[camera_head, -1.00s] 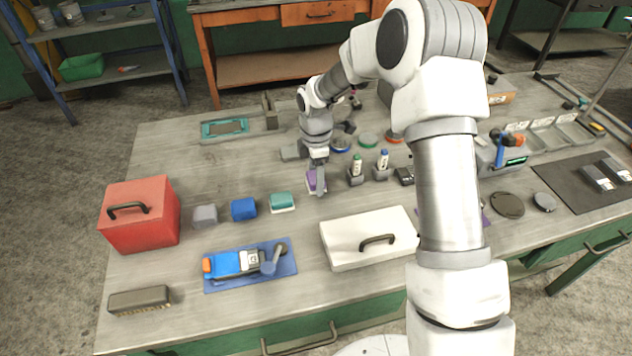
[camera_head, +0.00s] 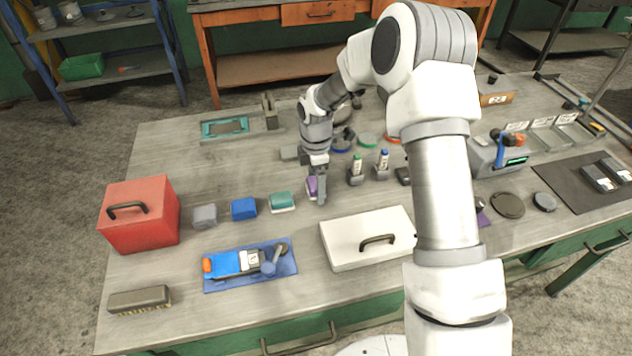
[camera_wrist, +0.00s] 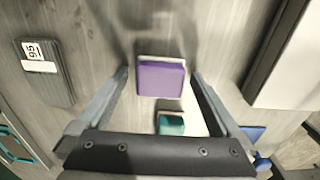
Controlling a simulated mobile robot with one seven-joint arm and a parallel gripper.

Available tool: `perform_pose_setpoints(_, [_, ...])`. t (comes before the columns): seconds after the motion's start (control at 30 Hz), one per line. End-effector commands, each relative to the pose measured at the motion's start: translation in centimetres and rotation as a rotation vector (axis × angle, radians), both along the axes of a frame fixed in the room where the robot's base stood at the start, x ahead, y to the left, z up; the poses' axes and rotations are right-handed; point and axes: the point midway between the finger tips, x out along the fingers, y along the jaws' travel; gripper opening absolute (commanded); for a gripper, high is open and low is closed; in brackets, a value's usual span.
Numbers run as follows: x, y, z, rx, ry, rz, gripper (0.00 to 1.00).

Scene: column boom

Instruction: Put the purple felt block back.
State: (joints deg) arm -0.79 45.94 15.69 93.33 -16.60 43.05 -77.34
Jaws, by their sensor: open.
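The purple felt block (camera_head: 311,187) sits on the table at the right end of a row of small blocks, beside my gripper. In the wrist view the purple block (camera_wrist: 160,78) has a pale layer along its edge and lies between the tips of my gripper, with a gap on both sides. My gripper (camera_head: 321,190) is open and points down at the block, partly covering it in the head view. The teal block (camera_head: 282,201) with a white base stands just left of it and also shows in the wrist view (camera_wrist: 172,124).
A blue block (camera_head: 243,208) and a grey block (camera_head: 205,215) continue the row toward a red box (camera_head: 140,225). A white box (camera_head: 350,243) with a dark handle stands in front. Upright markers in holders (camera_head: 356,172) stand close to the right. A purple patch (camera_head: 484,219) shows beside my arm.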

Motion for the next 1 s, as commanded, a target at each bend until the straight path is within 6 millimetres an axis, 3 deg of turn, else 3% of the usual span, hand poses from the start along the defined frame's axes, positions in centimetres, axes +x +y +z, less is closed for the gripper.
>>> perform_pose_setpoints(0.5, [0.1, 0.0, 10.0, 0.001, -0.004, -0.001, 1.0])
perform_pose_setpoints(0.87, [-0.1, -0.1, 12.3, -0.001, -0.003, -0.007, 1.0])
perform_pose_setpoints(1.0, [-0.9, -0.7, 14.2, -0.012, -0.028, -0.072, 1.0])
